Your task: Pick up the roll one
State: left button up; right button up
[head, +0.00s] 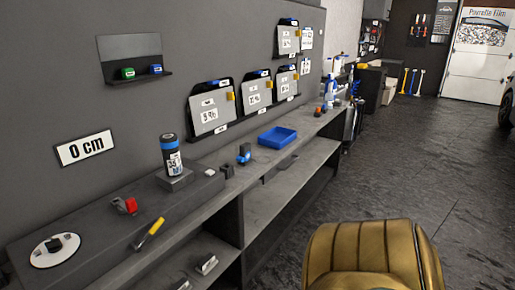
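A dark roll (171,157) with a blue band and a white label, which seems to read 35, stands upright on a small dark block (175,181). The block sits on the grey bench (95,225) along the left wall. It is the only roll-like thing I can make out clearly. Neither of my grippers is in view, so nothing shows them near the roll.
A red-and-black tool (126,205), a yellow-handled tool (150,232) and a white disc (54,250) lie on the bench near the roll. Farther along are a blue tray (277,137) and spray bottles (330,92).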

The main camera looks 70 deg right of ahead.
aim_at(168, 143)
jog(key=z, duration=0.4)
jog(key=i+l+z, duration=0.1)
jog(key=z, duration=0.35)
jog(key=i+z, duration=0.1)
jog(key=z, duration=0.7)
jog(key=i+z, duration=0.15)
jog(key=z, duration=0.3)
jog(key=j+z, duration=0.1)
jog(key=z, duration=0.3)
